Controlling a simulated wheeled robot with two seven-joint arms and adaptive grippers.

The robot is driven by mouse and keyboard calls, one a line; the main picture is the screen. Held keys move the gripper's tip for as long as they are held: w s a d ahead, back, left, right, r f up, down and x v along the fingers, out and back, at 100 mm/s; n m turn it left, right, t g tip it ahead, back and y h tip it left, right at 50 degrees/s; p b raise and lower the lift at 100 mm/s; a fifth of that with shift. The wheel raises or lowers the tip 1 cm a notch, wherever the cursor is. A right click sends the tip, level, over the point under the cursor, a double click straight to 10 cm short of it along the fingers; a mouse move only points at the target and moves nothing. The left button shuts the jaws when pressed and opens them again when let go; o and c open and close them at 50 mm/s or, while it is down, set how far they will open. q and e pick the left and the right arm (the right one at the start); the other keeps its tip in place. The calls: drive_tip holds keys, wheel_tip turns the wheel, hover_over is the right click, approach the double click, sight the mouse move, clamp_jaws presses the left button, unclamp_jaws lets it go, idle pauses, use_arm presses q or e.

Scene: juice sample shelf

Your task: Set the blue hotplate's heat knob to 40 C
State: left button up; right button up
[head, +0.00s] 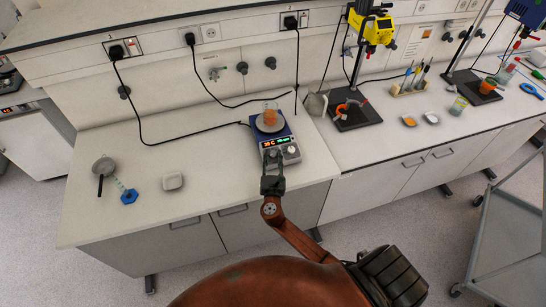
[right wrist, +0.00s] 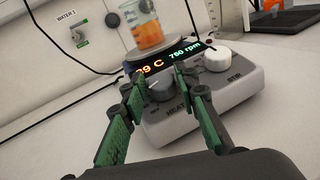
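The blue hotplate (head: 264,128) stands on the left bench near its front edge, with a beaker of orange liquid (head: 270,113) on its plate. The heat knob (right wrist: 162,88), above the HEAT label, lies between the fingertips of my right gripper (right wrist: 170,86). The fingers look apart, with a gap to the knob; contact cannot be made out. In the head view my right gripper (head: 272,170) is at the hotplate's front. My left gripper is out of view.
The STIR knob (right wrist: 217,59) is close to the right finger. A yellow stirrer (head: 374,32) stands at the right. Black cables run along the wall behind.

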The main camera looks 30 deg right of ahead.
drive_tip(key=o, duration=0.3)
drive_tip(key=shift+s+a, duration=0.1)
drive_tip(key=shift+s, duration=0.1)
drive_tip(key=v, duration=1.1)
drive_tip(key=shift+s+a, duration=0.2)
drive_tip(key=shift+s, duration=0.05)
